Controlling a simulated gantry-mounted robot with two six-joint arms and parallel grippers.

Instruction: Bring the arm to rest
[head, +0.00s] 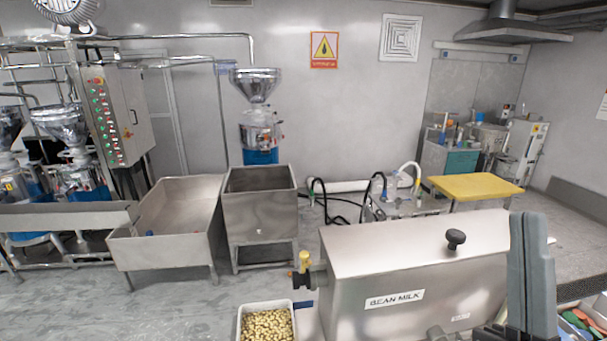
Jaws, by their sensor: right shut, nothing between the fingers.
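My right gripper (529,217) shows at the lower right in the head view. Its dark grey fingers point up and are shut, with nothing between them. It stands in front of the right part of the steel bean milk tank (410,265); I cannot tell whether it touches the tank. My left gripper is not in view.
A white bin of beans (265,307) stands left of the tank, near its yellow-handled valve (305,262). A black knob (455,239) is on the tank lid. Steel sinks (258,185) and a yellow-topped table (476,187) stand behind. Floor at left is clear.

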